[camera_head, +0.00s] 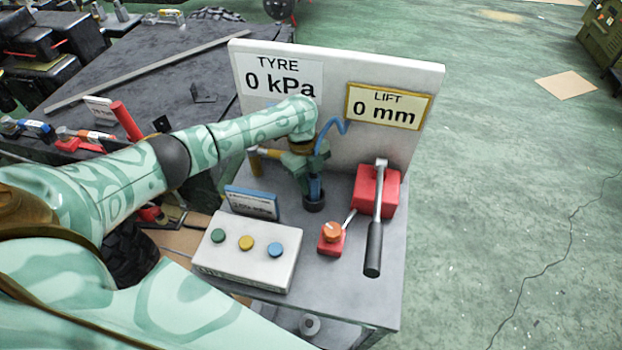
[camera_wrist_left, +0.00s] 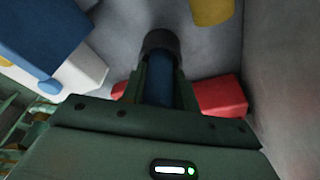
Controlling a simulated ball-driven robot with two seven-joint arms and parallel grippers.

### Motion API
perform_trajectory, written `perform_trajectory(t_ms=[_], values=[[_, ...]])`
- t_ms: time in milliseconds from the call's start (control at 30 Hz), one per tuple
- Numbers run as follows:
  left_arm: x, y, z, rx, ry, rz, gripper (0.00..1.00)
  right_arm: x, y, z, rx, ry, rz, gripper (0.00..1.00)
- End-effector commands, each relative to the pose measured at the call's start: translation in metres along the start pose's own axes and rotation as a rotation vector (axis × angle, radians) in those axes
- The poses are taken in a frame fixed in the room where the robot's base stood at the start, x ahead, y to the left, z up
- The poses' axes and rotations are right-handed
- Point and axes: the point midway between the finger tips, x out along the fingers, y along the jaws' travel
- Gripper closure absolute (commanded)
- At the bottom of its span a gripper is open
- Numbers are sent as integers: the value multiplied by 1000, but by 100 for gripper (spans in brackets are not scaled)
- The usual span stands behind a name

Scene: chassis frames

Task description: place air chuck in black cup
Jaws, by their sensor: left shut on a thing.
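My left gripper (camera_head: 312,177) comes down over the grey bench from the left and is shut on the blue air chuck (camera_head: 316,188). A blue hose (camera_head: 331,128) curves up beside the gripper. The black cup (camera_head: 314,203) stands on the bench right under the chuck. In the left wrist view the chuck (camera_wrist_left: 158,88) sits between the fingers and its far end meets the black cup (camera_wrist_left: 161,41). I cannot tell how deep the chuck is inside the cup. My right gripper is not in view.
A white box with three buttons (camera_head: 240,270), a blue sign (camera_head: 251,203), a red box with a black-handled lever (camera_head: 375,235) and an orange knob (camera_head: 332,232) crowd the bench. A white panel (camera_head: 338,82) reading 0 kPa and 0 mm stands behind.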

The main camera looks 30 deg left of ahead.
Motion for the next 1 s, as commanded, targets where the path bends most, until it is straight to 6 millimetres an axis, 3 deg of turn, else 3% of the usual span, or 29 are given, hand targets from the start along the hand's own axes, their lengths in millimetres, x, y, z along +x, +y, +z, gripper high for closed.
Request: perform_trajectory(t_ms=[333,367,400,433,767,1000], values=[[8,0,2,0,0,0,100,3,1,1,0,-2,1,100],[8,0,2,0,0,1,62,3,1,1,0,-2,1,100],[8,0,2,0,0,0,51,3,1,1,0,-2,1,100],[8,0,2,0,0,0,48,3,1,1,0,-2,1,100],[2,0,1,0,-1,-1,48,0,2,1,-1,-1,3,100],[-47,0,-1,1,-2,-4,48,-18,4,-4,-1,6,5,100]])
